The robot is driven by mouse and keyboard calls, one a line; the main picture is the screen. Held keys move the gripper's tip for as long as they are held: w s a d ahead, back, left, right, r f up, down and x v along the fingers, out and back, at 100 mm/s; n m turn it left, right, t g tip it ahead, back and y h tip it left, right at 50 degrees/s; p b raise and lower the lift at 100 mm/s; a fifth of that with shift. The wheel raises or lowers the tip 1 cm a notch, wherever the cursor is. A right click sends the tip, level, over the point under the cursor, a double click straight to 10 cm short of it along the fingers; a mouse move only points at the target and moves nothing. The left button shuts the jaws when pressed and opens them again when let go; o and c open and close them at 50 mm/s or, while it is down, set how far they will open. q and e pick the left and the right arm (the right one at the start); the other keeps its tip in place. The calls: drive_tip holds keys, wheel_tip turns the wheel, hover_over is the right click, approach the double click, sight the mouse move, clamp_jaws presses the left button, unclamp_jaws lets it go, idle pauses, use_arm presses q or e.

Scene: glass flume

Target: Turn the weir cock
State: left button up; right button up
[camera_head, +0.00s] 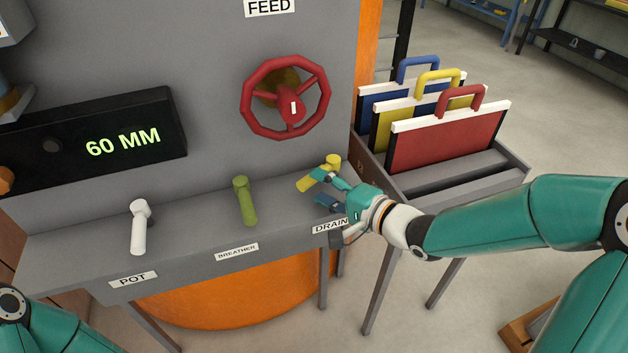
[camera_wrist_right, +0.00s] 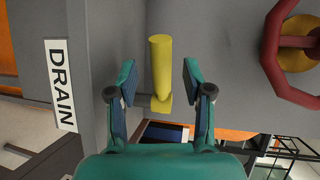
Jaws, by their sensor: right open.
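Three lever cocks stand in a row on the grey panel in the head view: a white one (camera_head: 139,228) above the label POT, an olive-green one (camera_head: 245,202) above BREATHER, and a yellow one (camera_head: 333,160) by DRAIN. No label reading weir is visible. My right gripper (camera_head: 322,190) is at the yellow cock and partly hides its handle. In the right wrist view, the yellow handle (camera_wrist_right: 160,68) lies between the open fingers, with a gap on each side. My left gripper is out of view; only part of its arm shows at the lower left.
A red handwheel (camera_head: 293,107) sits under the label FEED. A black display (camera_head: 90,140) reads 60 MM. Right of the panel, a grey rack (camera_head: 460,185) holds blue, yellow and red handled boards (camera_head: 448,138). An orange drum (camera_head: 235,295) stands below the ledge.

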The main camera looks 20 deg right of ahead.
sight(309, 182)
drive_tip(key=shift+x, duration=2.15)
drive_tip(key=shift+c, duration=0.2)
clamp_jaws()
drive_tip(key=shift+f, duration=0.1)
